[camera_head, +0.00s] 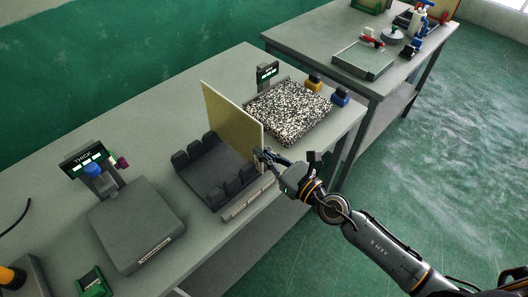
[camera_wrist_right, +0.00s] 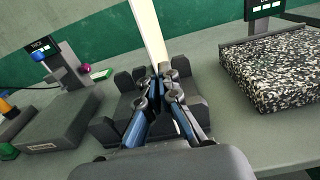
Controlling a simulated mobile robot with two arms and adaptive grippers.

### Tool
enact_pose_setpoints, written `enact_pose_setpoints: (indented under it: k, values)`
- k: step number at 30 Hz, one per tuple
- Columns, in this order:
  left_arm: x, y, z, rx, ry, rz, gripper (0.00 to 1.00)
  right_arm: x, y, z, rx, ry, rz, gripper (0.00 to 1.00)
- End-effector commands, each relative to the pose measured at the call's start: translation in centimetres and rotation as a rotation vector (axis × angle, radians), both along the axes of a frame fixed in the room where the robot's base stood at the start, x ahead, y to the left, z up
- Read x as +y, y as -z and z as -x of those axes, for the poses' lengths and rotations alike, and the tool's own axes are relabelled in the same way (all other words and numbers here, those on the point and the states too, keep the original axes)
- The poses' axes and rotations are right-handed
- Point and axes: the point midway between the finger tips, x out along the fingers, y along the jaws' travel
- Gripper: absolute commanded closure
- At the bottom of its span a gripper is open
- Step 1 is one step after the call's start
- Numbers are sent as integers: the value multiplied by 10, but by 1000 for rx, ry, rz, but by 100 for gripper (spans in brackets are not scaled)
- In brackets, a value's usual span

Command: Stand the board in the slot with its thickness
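A thin tan board (camera_head: 232,122) stands upright at the right end of the black slotted rack (camera_head: 213,172). In the right wrist view the board (camera_wrist_right: 147,32) shows nearly edge-on, with the rack (camera_wrist_right: 194,100) behind the fingers. My right gripper (camera_head: 264,158) is shut on the board's near edge; its fingertips (camera_wrist_right: 158,80) meet at the board. The board's lower edge is partly hidden, so I cannot tell whether it is in a slot or above the rack. The rack has upright blocks in two rows with gaps between. My left gripper is not in view.
Left of the rack stands a grey scale-like device (camera_head: 136,224) with a display reading THICK (camera_head: 85,158). Right of the board lies a speckled block (camera_head: 288,110) near yellow and blue items (camera_head: 340,96). A second table (camera_head: 320,40) stands behind. A label strip (camera_head: 248,199) fronts the rack.

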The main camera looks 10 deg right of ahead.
Motion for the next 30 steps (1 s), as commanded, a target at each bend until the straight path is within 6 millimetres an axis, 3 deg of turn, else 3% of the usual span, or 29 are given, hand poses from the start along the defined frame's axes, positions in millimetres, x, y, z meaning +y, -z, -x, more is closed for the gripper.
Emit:
enact_pose_setpoints:
  k: [30]
  values:
    - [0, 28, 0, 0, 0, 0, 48, 0, 27, 0, -2, 1, 0, 100]
